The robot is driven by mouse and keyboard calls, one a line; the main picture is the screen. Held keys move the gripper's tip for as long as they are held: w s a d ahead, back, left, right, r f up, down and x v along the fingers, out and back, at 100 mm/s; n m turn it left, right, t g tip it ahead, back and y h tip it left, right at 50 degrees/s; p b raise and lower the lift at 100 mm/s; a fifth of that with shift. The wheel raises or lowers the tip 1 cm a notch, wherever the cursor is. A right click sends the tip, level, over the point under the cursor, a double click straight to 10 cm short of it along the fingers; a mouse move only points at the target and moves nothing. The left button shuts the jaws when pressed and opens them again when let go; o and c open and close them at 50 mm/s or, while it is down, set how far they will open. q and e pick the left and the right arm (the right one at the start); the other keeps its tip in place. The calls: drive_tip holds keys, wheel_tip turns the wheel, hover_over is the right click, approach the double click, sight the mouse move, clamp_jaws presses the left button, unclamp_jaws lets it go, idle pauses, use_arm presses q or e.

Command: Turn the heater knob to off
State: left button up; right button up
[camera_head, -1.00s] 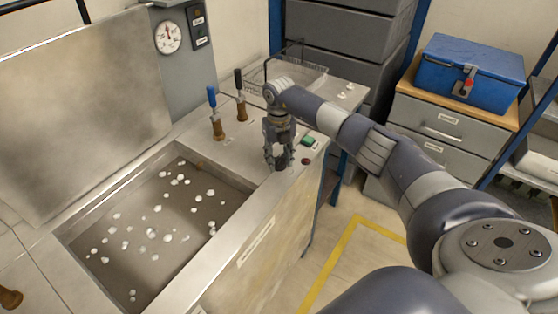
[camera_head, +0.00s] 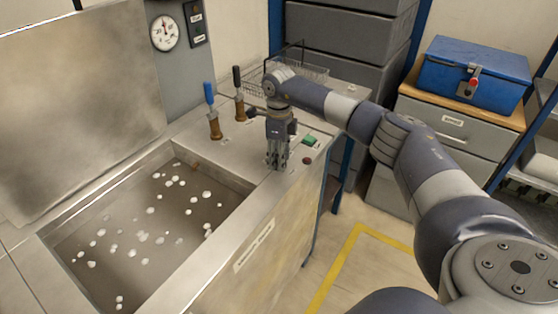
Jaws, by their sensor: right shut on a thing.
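My right gripper (camera_head: 277,163) points straight down at the steel top of the bath's bench, at the right corner of the open tank. Its fingers are shut at panel height, at the place of the dark heater knob. The knob is hidden behind the fingers, so its pointer and marking cannot be read. A green button (camera_head: 310,141) and a dark red round button (camera_head: 307,160) sit on the panel just right of the gripper. My left gripper is not in view.
The open tank (camera_head: 60,232) holds liquid with white floating bits. Two upright valve handles, one blue (camera_head: 209,94) and one black (camera_head: 237,78), stand behind the gripper. A dial gauge (camera_head: 164,33) is on the grey post. A blue toolbox (camera_head: 472,72) stands on drawers at right.

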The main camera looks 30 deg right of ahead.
drive_tip(key=n+b, duration=0.1)
drive_tip(key=n, duration=0.3)
drive_tip(key=shift+n, duration=0.4)
drive_tip(key=shift+n+b, duration=0.3)
drive_tip(key=o, duration=1.1)
wheel_tip(320, 180, up, 12)
drive_tip(key=shift+r, duration=0.1)
idle(0.3)
